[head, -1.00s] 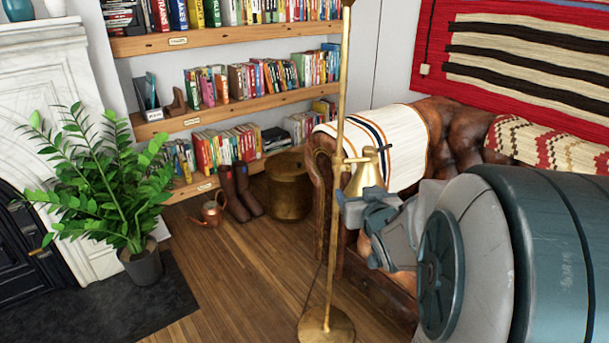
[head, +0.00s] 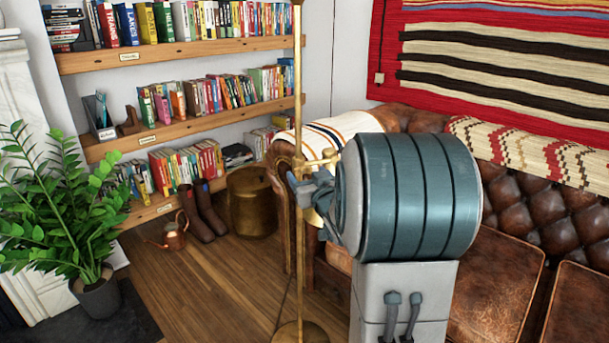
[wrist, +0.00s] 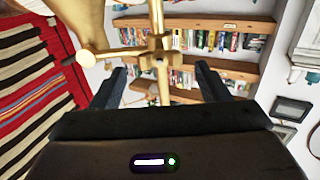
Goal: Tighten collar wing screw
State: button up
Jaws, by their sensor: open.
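A brass floor lamp has a thin upright pole (head: 298,80) with a collar (head: 328,158) partway up. In the wrist view the collar (wrist: 158,43) sits on the pole, with a brass side rod (wrist: 115,50) and part of the shade (wrist: 88,22) to the left. I cannot clearly pick out the wing screw among the small brass parts. My gripper (wrist: 162,82) is open and empty in the wrist view, its dark fingers spread on either side of the pole's line, below the collar in the picture. In the head view my arm partly hides the shade and gripper.
A brown leather sofa (head: 490,285) with a white striped blanket (head: 325,132) stands right beside the lamp. Bookshelves (head: 180,129) and a brass bin (head: 252,205) are behind. A potted plant (head: 98,295) is at left.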

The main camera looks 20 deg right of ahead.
aim_at(303, 171)
jog(key=shift+w+d, duration=0.15)
jog(key=shift+w, duration=1.15)
jog(key=c, duration=1)
